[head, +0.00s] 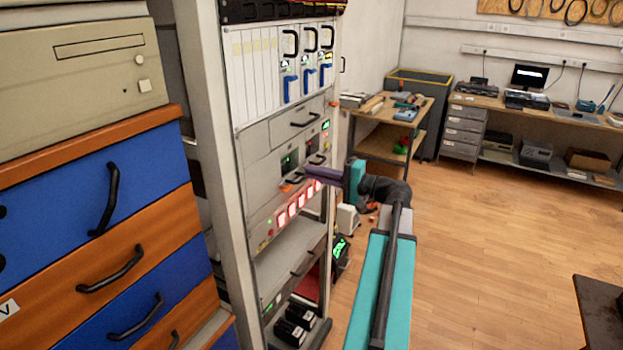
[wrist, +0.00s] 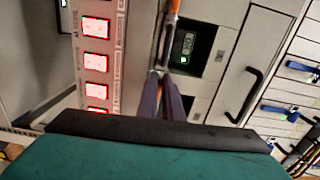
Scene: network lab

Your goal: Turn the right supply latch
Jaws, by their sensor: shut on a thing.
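My gripper (head: 309,172) reaches in from the right to the front of the rack's power supplies. Its purple fingers also show in the wrist view (wrist: 161,76), close together at the supply front. They are shut on the right supply latch, which is mostly hidden between and behind the fingertips. I cannot tell its angle. The left supply's small green display (wrist: 187,43) and black handle (wrist: 163,42) lie just beyond the fingertips in the wrist view. An orange lever (wrist: 173,7) shows at the top edge there.
A panel of red-lit switches (head: 292,208) lies just below the supplies. Blue-latched modules (head: 307,80) stand above. A blue and orange drawer cabinet (head: 80,220) is at the left. Wooden floor (head: 480,230) is open at the right, before the workbenches.

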